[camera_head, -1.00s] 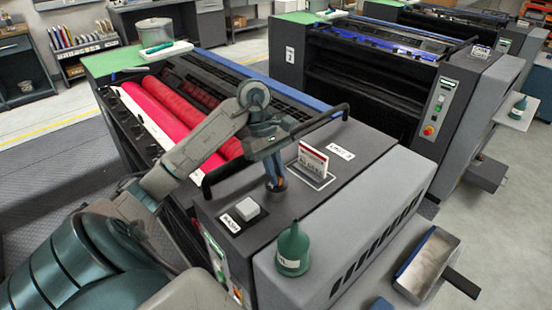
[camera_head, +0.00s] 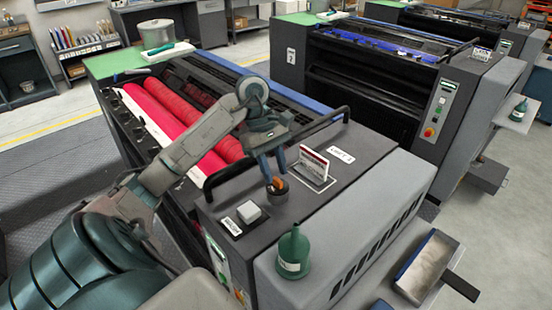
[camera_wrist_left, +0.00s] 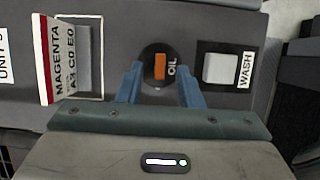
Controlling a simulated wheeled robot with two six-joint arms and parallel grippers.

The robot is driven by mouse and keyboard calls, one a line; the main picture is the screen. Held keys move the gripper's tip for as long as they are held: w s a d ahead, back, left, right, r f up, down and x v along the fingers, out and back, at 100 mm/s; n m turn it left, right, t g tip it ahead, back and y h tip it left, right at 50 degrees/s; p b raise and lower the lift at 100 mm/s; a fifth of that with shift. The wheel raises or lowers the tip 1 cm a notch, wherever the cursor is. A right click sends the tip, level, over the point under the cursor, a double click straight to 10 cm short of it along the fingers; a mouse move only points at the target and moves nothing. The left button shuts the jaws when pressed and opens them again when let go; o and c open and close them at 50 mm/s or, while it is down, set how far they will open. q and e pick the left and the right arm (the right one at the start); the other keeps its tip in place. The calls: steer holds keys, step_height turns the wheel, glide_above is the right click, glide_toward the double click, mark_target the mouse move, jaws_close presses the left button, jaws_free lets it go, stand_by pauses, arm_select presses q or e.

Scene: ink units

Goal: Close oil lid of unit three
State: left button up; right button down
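Unit three, with its label (camera_head: 341,155), is the near press. On its grey top is the round dark oil port (camera_head: 278,194) with an upright orange piece (camera_head: 277,184). From above, in the left wrist view, the orange piece (camera_wrist_left: 160,66) is a bar across the dark circle, beside the word OIL. I cannot tell whether the lid is fully shut. My left gripper (camera_head: 270,170) is just above the port. In the left wrist view its two blue fingers (camera_wrist_left: 160,86) are apart with nothing held, at either side of the port's near edge. My right gripper is out of view.
The magenta sign (camera_head: 313,164) stands on one side of the port, the white wash button (camera_head: 249,211) on the other. A green oil can (camera_head: 293,252) stands at the press edge. Black handles (camera_head: 330,123) and red rollers (camera_head: 180,105) are behind.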

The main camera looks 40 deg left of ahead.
arm_select(q)
steer(key=p+v, duration=0.4)
steer(key=v, duration=0.5)
steer(key=shift+p, duration=0.3)
steer(key=shift+f, duration=0.1)
